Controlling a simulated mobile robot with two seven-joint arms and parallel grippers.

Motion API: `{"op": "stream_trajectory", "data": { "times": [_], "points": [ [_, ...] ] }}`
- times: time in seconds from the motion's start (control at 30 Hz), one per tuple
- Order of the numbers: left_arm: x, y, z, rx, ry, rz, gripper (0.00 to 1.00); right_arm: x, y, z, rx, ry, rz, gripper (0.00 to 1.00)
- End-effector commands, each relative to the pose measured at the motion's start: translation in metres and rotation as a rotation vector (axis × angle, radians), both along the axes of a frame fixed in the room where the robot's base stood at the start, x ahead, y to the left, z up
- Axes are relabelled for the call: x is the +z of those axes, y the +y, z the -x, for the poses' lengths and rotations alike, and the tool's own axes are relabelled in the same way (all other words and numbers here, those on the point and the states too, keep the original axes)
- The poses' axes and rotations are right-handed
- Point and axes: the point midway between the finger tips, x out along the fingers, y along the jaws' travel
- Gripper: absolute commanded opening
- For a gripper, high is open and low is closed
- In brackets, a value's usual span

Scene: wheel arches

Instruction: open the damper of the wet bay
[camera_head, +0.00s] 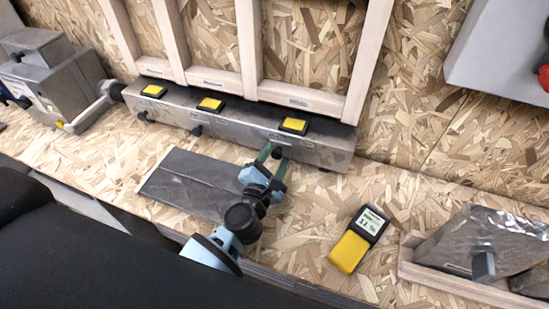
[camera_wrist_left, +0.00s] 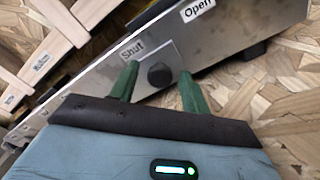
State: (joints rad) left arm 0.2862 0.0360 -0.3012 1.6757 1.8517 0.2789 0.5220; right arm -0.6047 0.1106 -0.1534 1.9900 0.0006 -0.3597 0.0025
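A long metal duct box (camera_head: 228,130) runs along the foot of a wooden frame and has three dark knobs on its front. My left gripper (camera_head: 272,158) is at the rightmost knob (camera_head: 277,152). In the left wrist view the green fingers of the left gripper (camera_wrist_left: 158,76) are open, one on each side of the knob (camera_wrist_left: 159,74), with gaps between. The knob sits on a small metal plate below a "Shut" label (camera_wrist_left: 132,49). An "Open" label (camera_wrist_left: 197,9) is further right. My right gripper is out of view.
A yellow hand meter (camera_head: 350,249) lies on the chipboard, its small reading hard to make out. A grey machine (camera_head: 58,80) is left; a foil-covered block (camera_head: 485,240) is right.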

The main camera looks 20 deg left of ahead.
Motion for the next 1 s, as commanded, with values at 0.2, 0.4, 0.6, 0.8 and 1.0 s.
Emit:
{"op": "stream_trajectory", "data": {
  "times": [0.2,0.4,0.6,0.8,1.0],
  "points": [
    [0.000,0.000,0.000,0.000,0.000,0.000,0.17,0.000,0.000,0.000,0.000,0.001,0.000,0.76],
    [0.000,0.000,0.000,0.000,0.000,0.000,0.00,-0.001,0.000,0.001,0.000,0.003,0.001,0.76],
    [0.000,-0.010,0.001,-0.001,0.001,0.004,0.00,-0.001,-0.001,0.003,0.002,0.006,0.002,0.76],
    [-0.001,-0.043,0.002,0.001,0.002,0.004,0.00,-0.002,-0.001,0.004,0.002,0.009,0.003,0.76],
    [0.000,-0.055,0.002,-0.001,0.000,0.002,0.00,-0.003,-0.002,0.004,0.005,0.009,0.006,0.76]
  ]
}}
